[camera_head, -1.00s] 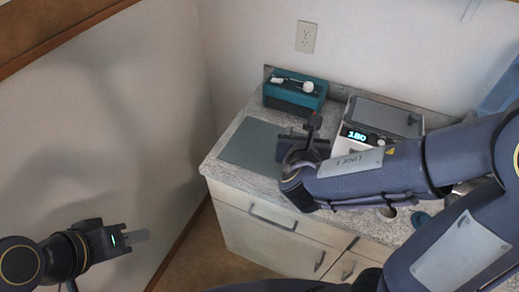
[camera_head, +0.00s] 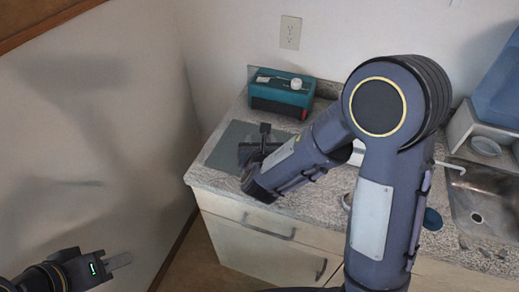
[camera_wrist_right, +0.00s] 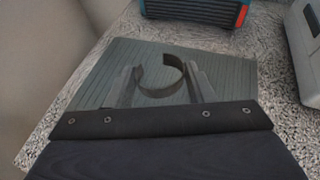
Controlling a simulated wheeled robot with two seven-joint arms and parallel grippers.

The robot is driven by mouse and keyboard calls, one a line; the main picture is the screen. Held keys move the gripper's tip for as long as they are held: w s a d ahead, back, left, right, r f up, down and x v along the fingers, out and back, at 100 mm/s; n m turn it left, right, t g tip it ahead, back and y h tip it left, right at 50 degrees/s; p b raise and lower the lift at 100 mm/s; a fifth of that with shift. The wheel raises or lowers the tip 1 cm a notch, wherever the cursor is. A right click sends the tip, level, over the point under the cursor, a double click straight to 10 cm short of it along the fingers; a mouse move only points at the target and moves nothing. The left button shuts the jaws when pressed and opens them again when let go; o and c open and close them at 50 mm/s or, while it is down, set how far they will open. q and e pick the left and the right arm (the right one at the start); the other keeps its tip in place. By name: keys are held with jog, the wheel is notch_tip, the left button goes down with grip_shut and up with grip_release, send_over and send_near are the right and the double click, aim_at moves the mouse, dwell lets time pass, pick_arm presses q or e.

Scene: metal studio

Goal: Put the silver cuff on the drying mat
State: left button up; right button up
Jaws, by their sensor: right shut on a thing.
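The silver cuff (camera_wrist_right: 160,86), a dark metallic open ring, is between the fingers of my right gripper (camera_wrist_right: 161,84) in the right wrist view. My right gripper (camera_head: 262,136) is shut on it, above the grey-green drying mat (camera_head: 226,143). The ribbed mat (camera_wrist_right: 232,76) spreads behind and around the cuff in the wrist view; I cannot tell whether the cuff touches it. In the head view the cuff is not clearly seen. My left gripper (camera_head: 119,261) is at the lower left, away from the counter; its finger gap is not visible.
A teal and red device (camera_head: 281,93) stands at the counter's back, behind the mat. A grey-white appliance (camera_wrist_right: 306,52) stands to the right, mostly hidden by my arm in the head view. A sink (camera_head: 480,200) is at the far right. Speckled counter (camera_head: 205,178) borders the mat.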

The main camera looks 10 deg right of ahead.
jog(key=shift+w+f, duration=0.25)
jog(key=shift+f, duration=0.05)
jog(key=f, duration=0.3)
jog(key=shift+w, duration=0.2)
jog(key=shift+f, duration=0.25)
jog(key=shift+f, duration=0.25)
jog(key=o, duration=1)
jog(key=shift+r, duration=0.1)
jog(key=shift+c, duration=0.2)
